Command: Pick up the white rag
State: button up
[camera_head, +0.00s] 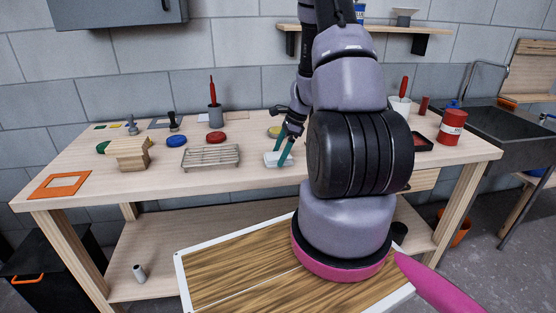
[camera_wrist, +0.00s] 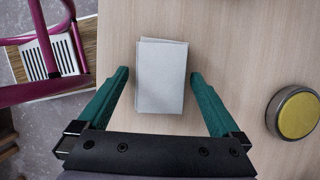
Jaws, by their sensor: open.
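The white rag (camera_wrist: 162,78) lies flat and folded on the wooden workbench, light grey-white in the wrist view. It also shows in the head view (camera_head: 272,160), partly hidden by my fingers. My gripper (camera_wrist: 160,88) is open, with its two green fingers on either side of the rag and nothing held. In the head view my gripper (camera_head: 283,147) reaches down over the bench at the rag. I cannot tell the exact height of the fingertips above the bench.
A yellow-topped round tin (camera_wrist: 296,113) stands right of the rag in the wrist view. A wire rack (camera_head: 211,156), a red lid (camera_head: 215,137) and a grey pot with a red-handled tool (camera_head: 215,117) are left of my gripper. A red can (camera_head: 451,127) stands at the right.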

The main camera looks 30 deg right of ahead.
jog(key=shift+f, duration=0.25)
dwell(0.5)
jog(key=c, duration=1.3)
notch_tip(320, 180, up, 11)
jog(key=shift+f, duration=0.2)
jog(key=o, duration=0.7)
jog(key=c, duration=0.4)
jog(key=shift+d, duration=0.1)
